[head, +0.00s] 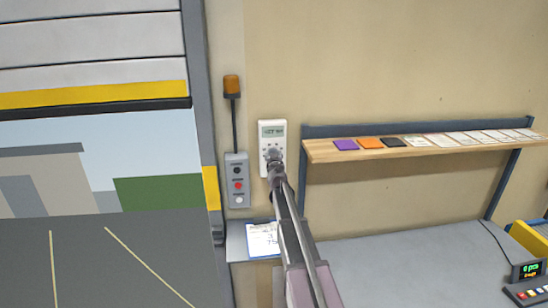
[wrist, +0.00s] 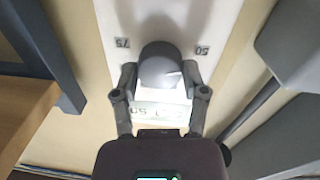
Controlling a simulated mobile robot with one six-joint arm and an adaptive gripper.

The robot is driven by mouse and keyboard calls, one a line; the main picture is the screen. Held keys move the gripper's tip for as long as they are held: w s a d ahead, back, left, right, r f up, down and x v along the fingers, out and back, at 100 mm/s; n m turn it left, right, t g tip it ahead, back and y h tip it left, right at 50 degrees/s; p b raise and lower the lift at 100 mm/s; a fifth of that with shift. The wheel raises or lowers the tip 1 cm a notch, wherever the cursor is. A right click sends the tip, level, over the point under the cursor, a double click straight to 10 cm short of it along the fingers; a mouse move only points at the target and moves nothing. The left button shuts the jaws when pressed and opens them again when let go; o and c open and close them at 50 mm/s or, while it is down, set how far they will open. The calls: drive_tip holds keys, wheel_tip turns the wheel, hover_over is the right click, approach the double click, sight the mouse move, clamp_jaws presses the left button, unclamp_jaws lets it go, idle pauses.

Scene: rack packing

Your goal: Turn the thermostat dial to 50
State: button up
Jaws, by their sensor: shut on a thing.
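The white thermostat (head: 272,130) is fixed to the wall, with a small display at its top whose text is too blurred to read surely. In the head view, my gripper (head: 274,158) covers its lower part and hides the dial. The wrist view shows the round grey dial (wrist: 158,66) between the two fingers of my gripper (wrist: 160,76), which is shut on it. A pale mark on the dial lies at its lower right. The upside-down labels 75 (wrist: 122,43) and 50 (wrist: 202,50) show on the white face, left and right of the dial.
A grey button box (head: 237,180) with an orange beacon (head: 232,86) above it is close to the thermostat's left. A wooden shelf (head: 330,152) with cards is to the right. A clipboard (head: 262,240) lies below. Bare wall is above the thermostat.

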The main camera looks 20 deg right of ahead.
drive_tip(key=shift+n, duration=0.5)
drive_tip(key=o, duration=1.2)
drive_tip(key=shift+w, duration=0.1)
drive_tip(key=shift+c, duration=0.2)
drive_tip(key=shift+s, duration=0.2)
drive_tip(key=v, duration=1.2)
drive_tip(key=shift+w, duration=0.1)
